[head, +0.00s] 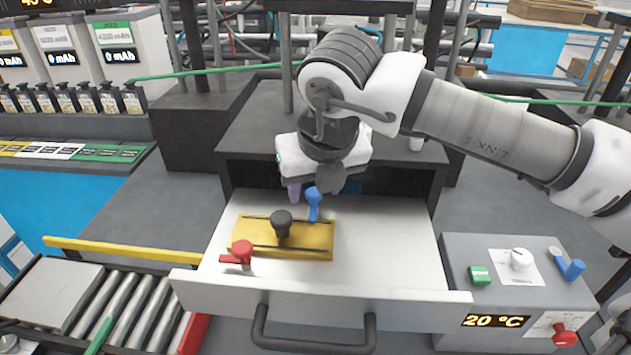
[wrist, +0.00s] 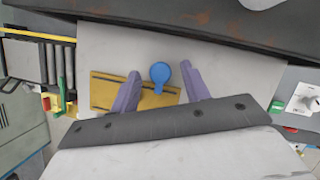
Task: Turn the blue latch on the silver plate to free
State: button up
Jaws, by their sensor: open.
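The blue latch (head: 313,203) has a round head and a narrow stem. It stands at the back edge of a gold-yellow plate (head: 318,240) in the pulled-out pale grey drawer (head: 390,250). The plate looks yellow, not silver. My gripper (wrist: 160,71) is open, pointing down over the drawer, with its two purple fingers on either side of the blue latch (wrist: 159,77) in the wrist view. Gaps show on both sides, and I cannot tell its height above the latch. In the head view my wrist hides part of the fingers.
A black knob (head: 282,224) stands on the yellow plate, and a red latch (head: 241,253) sits at its front left corner. The dark cabinet (head: 262,130) rises close behind. A control box (head: 500,252) with another blue lever (head: 573,268) stands at right. The drawer's right half is clear.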

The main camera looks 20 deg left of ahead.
jog(key=c, duration=1)
jog(key=shift+f+n+b, duration=0.1)
jog(key=shift+n+b, duration=0.2)
jog(key=shift+b, duration=0.05)
jog(key=n+g+y+b, duration=0.1)
jog(key=n+b, duration=0.1)
jog(key=shift+w+d+n, duration=0.1)
jog(key=shift+w+n, duration=0.05)
jog(key=shift+n, duration=0.15)
jog(key=n+g, duration=0.1)
jog(key=n, duration=0.1)
jog(key=n+g+b, duration=0.1)
jog(key=n, duration=0.2)
jog(key=shift+w+y, duration=0.2)
jog(key=shift+y, duration=0.2)
jog(key=n+g, duration=0.1)
jog(key=n, duration=0.4)
jog(key=shift+w+g, duration=0.15)
jog(key=shift+g, duration=0.25)
jog(key=shift+w+n+g+h, duration=0.1)
jog(key=shift+n+g+h, duration=0.25)
jog(key=shift+n, duration=0.8)
jog(key=shift+w+n+g+h, duration=0.15)
jog(key=shift+n+g, duration=0.3)
jog(key=shift+n, duration=0.7)
jog(key=shift+s, duration=0.1)
